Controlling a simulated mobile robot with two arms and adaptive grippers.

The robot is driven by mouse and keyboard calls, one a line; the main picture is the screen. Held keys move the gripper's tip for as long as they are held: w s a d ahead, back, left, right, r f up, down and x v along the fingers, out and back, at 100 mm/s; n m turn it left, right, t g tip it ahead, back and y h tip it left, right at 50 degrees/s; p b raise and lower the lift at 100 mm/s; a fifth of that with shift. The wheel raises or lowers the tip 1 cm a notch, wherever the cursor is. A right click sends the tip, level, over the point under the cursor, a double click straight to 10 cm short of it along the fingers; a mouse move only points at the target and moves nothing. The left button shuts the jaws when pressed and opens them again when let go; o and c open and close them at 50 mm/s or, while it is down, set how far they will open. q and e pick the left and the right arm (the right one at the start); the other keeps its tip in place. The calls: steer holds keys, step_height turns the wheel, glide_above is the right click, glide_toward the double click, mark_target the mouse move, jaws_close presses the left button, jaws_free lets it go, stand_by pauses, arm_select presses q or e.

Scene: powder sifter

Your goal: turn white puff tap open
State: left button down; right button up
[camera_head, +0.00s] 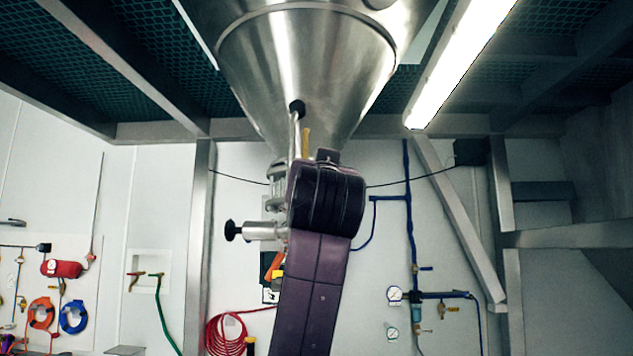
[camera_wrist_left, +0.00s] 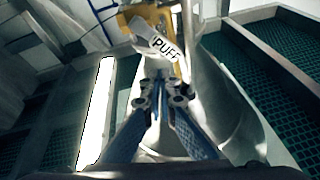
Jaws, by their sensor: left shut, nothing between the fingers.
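The tap itself is not clearly made out. In the head view my dark arm covers the area under the steel hopper (camera_head: 300,60) and hides the left gripper. A small yellow piece (camera_head: 306,143) shows just above the arm. My right gripper is not in view.
A steel fitting with a black knob (camera_head: 232,230) sticks out left of my arm. A thin pipe (camera_head: 294,135) runs down from the hopper. A red hose coil (camera_head: 226,334) and blue air lines (camera_head: 408,200) are on the back wall. A steel frame with dark grating surrounds the hopper.

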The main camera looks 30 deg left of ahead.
arm_select(q)
steer(key=shift+s+d+r+m+h, duration=0.9)
steer(key=shift+s+m+h, duration=1.15)
steer(key=shift+m+h, duration=3.05)
steer(key=w+a+r+m+y+p, duration=0.25)
steer(key=w+p, duration=0.25)
steer(key=w, duration=0.4)
steer(key=shift+t, duration=0.4)
steer(key=f, duration=0.1)
steer(key=s+a+f+p, duration=0.1)
steer(key=a+f, duration=0.1)
steer(key=shift+s+f, duration=0.2)
steer(key=shift+s, duration=0.05)
steer(key=shift+d, duration=0.1)
